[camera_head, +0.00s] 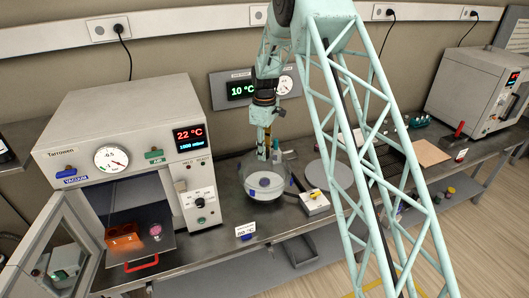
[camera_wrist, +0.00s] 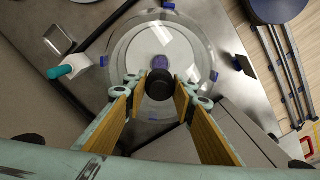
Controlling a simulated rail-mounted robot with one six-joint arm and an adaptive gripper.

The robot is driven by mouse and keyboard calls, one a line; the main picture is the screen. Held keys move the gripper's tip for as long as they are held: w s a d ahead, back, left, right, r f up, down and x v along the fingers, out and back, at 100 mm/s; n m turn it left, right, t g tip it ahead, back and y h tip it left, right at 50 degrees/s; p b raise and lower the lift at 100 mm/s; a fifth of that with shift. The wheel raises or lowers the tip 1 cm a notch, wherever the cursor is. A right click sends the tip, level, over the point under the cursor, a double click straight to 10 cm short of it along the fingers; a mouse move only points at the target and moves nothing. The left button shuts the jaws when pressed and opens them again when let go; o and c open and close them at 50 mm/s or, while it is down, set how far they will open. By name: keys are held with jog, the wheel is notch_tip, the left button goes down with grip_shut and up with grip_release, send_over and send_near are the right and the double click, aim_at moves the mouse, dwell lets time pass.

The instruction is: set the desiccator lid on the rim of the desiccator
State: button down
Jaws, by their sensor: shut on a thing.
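My gripper (camera_head: 264,150) points down over the glass desiccator (camera_head: 263,194) in the head view. In the wrist view my gripper (camera_wrist: 160,92) is shut on the black knob of the clear desiccator lid (camera_wrist: 128,48). The glass lid (camera_head: 248,164) also shows in the head view, over the bowl. Through the lid I see a pale disc with a dark purple spot, and blue marks around the edge. The lid lies roughly over the bowl, but I cannot tell whether it touches the rim.
A vacuum oven (camera_head: 105,115) stands at left with its door open. A small white device with a yellow knob (camera_head: 315,203) and a grey round plate (camera_head: 328,176) are right of the desiccator. A small sign (camera_head: 245,230) stands in front. Another oven (camera_head: 470,90) is far right.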

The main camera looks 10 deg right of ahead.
jog(key=shift+f+b, duration=0.4)
jog(key=shift+f, duration=0.15)
jog(key=c, duration=2.2)
grip_release()
jog(key=shift+r, duration=0.1)
jog(key=shift+r+p, duration=0.4)
jog(key=shift+r, duration=0.35)
notch_tip(320, 180, up, 10)
jog(key=shift+r+b, duration=0.1)
jog(key=shift+b, duration=0.25)
jog(key=shift+r, duration=0.6)
jog(key=shift+r, duration=0.15)
